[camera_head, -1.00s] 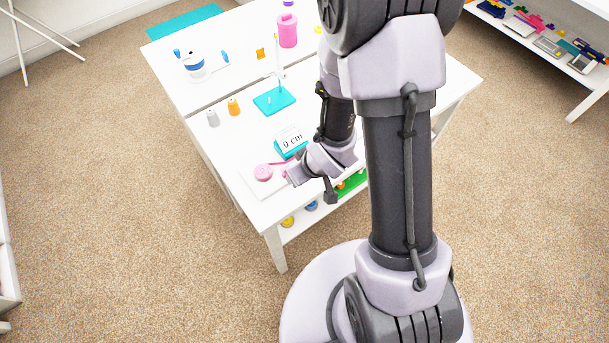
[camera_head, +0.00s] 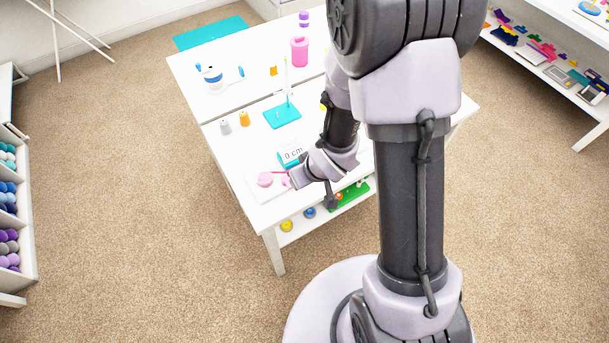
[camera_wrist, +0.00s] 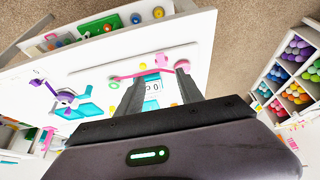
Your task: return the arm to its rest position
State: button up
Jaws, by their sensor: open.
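My gripper (camera_head: 291,180) is over the near end of the white table (camera_head: 240,165), close to a pink round thing (camera_head: 265,179) with a thin stem on a white board. In the wrist view, my gripper (camera_wrist: 160,90) has its two dark fingers apart with nothing held between them. Beyond the fingers, the wrist view shows the pink thing (camera_wrist: 161,59) and part of a teal block with a white label (camera_wrist: 152,86). In the head view, that labelled block (camera_head: 290,155) reads "0 cm". My arm hides part of the table's right side.
On the table are a teal stand (camera_head: 283,116), a pink container (camera_head: 299,51), a white-and-blue container (camera_head: 212,78) and grey and orange spools (camera_head: 244,119). Shelves (camera_head: 545,60) stand at right and a yarn rack (camera_head: 12,200) at left. Carpet (camera_head: 130,200) is clear left of the table.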

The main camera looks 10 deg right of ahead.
jog(key=s+d+r+m+h+b, duration=0.25)
jog(key=d+r+m+b, duration=0.2)
jog(key=r+b, duration=0.45)
jog(key=s+a+r+m+y+b, duration=0.1)
jog(key=s+a+r+b, duration=0.1)
jog(key=s, duration=0.5)
jog(key=s+a+r+m+t+y+b, duration=0.1)
jog(key=s+a+r+m+y+b, duration=0.1)
jog(key=s, duration=0.4)
jog(key=shift+s+a+r+b, duration=0.35)
jog(key=shift+a+r+b, duration=0.3)
jog(key=shift+a, duration=0.15)
